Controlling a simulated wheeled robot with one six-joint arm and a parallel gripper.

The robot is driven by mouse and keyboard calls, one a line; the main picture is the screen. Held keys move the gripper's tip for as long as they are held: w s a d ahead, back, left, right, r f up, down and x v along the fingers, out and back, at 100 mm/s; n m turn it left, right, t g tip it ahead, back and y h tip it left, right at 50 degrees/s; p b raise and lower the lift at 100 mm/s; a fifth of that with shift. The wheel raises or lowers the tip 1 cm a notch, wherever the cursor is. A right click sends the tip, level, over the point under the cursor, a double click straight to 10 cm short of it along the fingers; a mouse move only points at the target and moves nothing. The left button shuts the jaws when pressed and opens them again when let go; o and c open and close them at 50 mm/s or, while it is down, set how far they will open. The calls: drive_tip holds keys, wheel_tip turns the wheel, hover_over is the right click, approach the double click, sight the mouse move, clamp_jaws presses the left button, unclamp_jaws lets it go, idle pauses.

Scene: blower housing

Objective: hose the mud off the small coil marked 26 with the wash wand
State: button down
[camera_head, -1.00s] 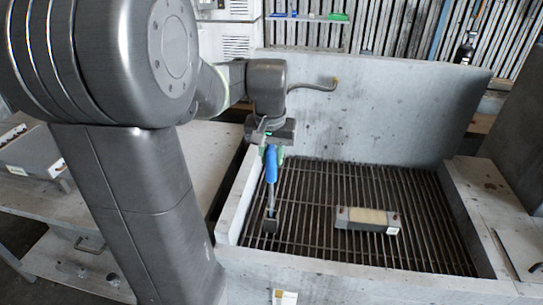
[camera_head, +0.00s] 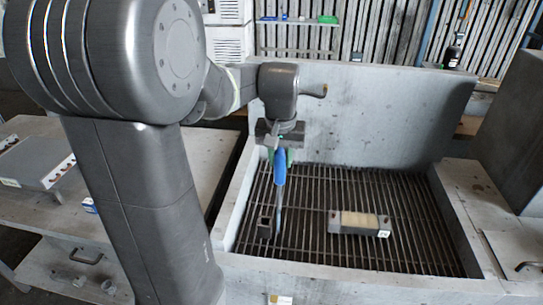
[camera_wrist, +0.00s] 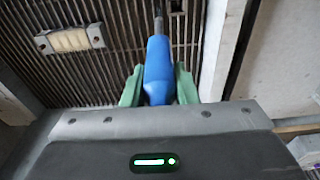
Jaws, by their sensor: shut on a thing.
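The wash wand has a blue handle (camera_head: 280,168) and a thin grey shaft pointing down to the grate. My gripper (camera_head: 279,158) is shut on the handle and holds the wand nearly upright over the left part of the basin. In the wrist view, green fingers (camera_wrist: 159,88) stand on both sides of the blue handle (camera_wrist: 158,70). The small coil (camera_head: 358,223) is a grey block with a tan top, lying on the grate right of the wand and apart from it. Its white label is too small to read. The coil (camera_wrist: 70,40) also shows at upper left in the wrist view.
The wash basin (camera_head: 365,115) has a high back wall and low side walls around a slatted grate (camera_head: 340,185). A small dark block (camera_head: 264,222) stands on the grate left of the shaft. A bench at left holds a grey case (camera_head: 35,165). Open grate surrounds the coil.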

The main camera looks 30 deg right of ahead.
drive_tip(key=s+d+p, duration=0.3)
drive_tip(key=s+d, duration=0.1)
drive_tip(key=d, duration=0.5)
drive_tip(key=s+d+p, duration=0.2)
drive_tip(key=s+d, duration=0.3)
drive_tip(key=d, duration=0.5)
drive_tip(key=shift+s+p, duration=0.25)
drive_tip(key=shift+p, duration=0.15)
idle(0.5)
drive_tip(key=shift+d, duration=0.1)
drive_tip(key=shift+f+b, duration=0.5)
drive_tip(key=shift+f, duration=0.25)
drive_tip(key=shift+r, duration=0.1)
drive_tip(key=shift+s+d, duration=0.1)
idle(1.1)
drive_tip(key=shift+s+d+p, duration=0.5)
drive_tip(key=shift+s+d, duration=0.35)
drive_tip(key=shift+d, duration=0.1)
idle(1.1)
